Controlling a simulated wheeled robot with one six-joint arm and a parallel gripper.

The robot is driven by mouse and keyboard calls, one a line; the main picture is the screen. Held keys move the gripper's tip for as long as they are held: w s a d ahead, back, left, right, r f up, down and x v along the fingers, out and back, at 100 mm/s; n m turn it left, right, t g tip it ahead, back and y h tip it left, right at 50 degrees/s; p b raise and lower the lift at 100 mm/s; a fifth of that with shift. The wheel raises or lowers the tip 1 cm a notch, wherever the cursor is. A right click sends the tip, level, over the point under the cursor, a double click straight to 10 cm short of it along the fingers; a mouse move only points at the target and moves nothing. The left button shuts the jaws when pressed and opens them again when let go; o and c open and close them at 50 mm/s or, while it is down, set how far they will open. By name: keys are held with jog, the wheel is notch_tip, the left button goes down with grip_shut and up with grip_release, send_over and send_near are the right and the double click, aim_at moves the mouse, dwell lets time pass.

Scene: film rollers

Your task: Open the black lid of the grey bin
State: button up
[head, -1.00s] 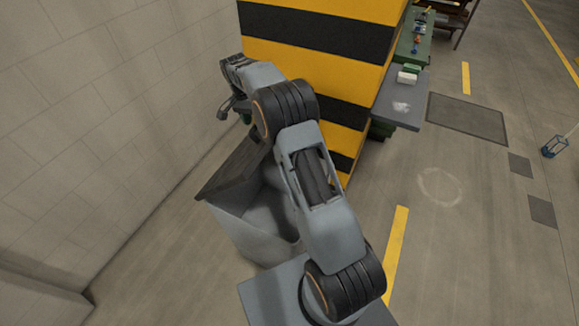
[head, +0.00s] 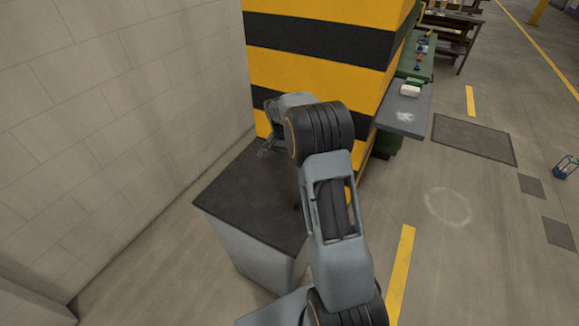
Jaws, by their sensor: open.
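The grey bin (head: 258,262) stands on the floor between the block wall and the striped pillar. Its black lid (head: 245,205) lies over the top and looks flat, covering the opening; I cannot tell if a small gap remains. My gripper (head: 267,150) is open and empty near the lid's far end, close to the pillar. It is small and partly hidden by my wrist, so I cannot tell whether it touches the lid. My arm hides the lid's right side.
A yellow and black striped pillar (head: 315,75) rises right behind the bin. A block wall (head: 110,110) runs along the left. A grey shelf (head: 405,110) with small items juts out right of the pillar. The floor at right (head: 480,260) is mostly clear.

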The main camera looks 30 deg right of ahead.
jog(key=shift+s+d+f, duration=0.15)
jog(key=shift+s+f, duration=0.1)
jog(key=shift+f, duration=0.2)
dwell(0.3)
jog(key=s+a+r+n+t, duration=0.3)
jog(key=s+a+r+n, duration=0.2)
jog(key=s, duration=0.7)
jog(key=s+a+r+n+t+y, duration=0.1)
jog(key=s+a+r+n+t, duration=0.1)
jog(key=s+a+r+n, duration=0.4)
jog(key=s+a+r, duration=0.1)
jog(key=s+a, duration=0.1)
jog(key=s, duration=0.3)
jog(key=shift+s+r+t, duration=0.15)
jog(key=shift+s+t, duration=0.2)
jog(key=shift+t, duration=0.05)
